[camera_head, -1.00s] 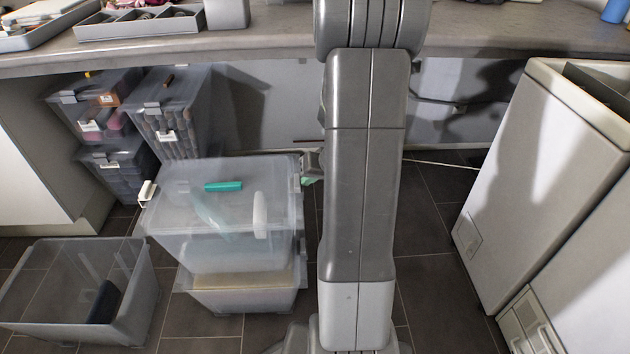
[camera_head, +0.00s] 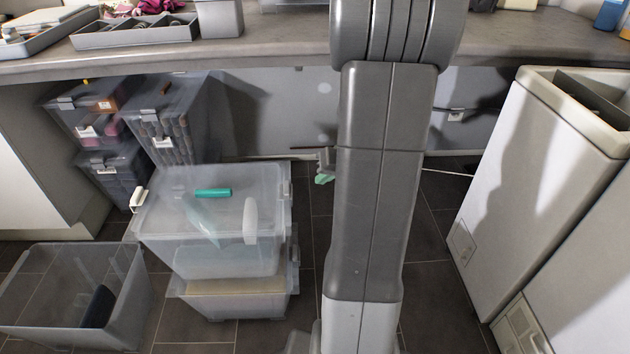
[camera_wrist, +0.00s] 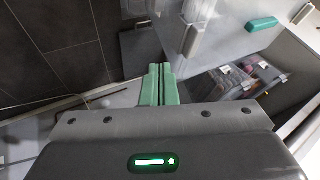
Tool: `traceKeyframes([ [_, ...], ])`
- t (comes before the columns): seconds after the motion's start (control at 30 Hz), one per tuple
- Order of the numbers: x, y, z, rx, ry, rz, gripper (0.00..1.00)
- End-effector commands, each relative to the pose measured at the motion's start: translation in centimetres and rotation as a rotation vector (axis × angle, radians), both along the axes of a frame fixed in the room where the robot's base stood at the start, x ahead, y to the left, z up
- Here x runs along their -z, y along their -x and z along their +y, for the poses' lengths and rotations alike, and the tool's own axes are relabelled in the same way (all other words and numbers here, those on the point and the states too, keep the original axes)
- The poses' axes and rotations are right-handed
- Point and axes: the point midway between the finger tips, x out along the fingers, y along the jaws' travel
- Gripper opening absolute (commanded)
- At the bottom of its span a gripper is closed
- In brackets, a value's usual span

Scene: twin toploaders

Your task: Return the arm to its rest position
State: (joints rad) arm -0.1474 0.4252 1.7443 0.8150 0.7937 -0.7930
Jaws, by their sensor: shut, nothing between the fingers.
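My arm stands upright in the middle of the head view and hides what is behind it. My gripper (camera_head: 325,179) shows only in part, left of the arm, above the dark floor and right of the stacked clear bins. In the wrist view my gripper (camera_wrist: 160,84) has its two green fingers together, with nothing between them. It is apart from the bins and touches nothing that I can see.
A clear lidded bin (camera_head: 215,240) with a teal handle sits on another bin at left. An open bin (camera_head: 130,310) stands at lower left. Dark storage boxes (camera_head: 165,125) stand under the counter (camera_head: 270,38). White toploaders (camera_head: 540,190) are at right. Dark floor (camera_head: 445,270) is clear between.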

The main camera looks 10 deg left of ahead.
Motion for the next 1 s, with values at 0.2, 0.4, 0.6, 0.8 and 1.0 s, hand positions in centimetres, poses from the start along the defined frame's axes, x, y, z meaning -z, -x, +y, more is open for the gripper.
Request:
traceKeyframes([
  [0.2, -2.8, 0.7, -1.9, 0.002, 0.0, -0.001, 0.0],
  [0.4, -3.4, 1.0, -2.4, 0.001, 0.0, 0.001, 0.0],
  [0.6, -3.4, 1.0, -2.4, 0.0, 0.0, 0.0, 0.0],
  [0.8, -2.9, 0.9, -2.1, -0.001, 0.0, 0.002, 0.0],
  [1.0, -0.4, 0.3, -0.5, -0.002, 0.0, 0.003, 0.0],
])
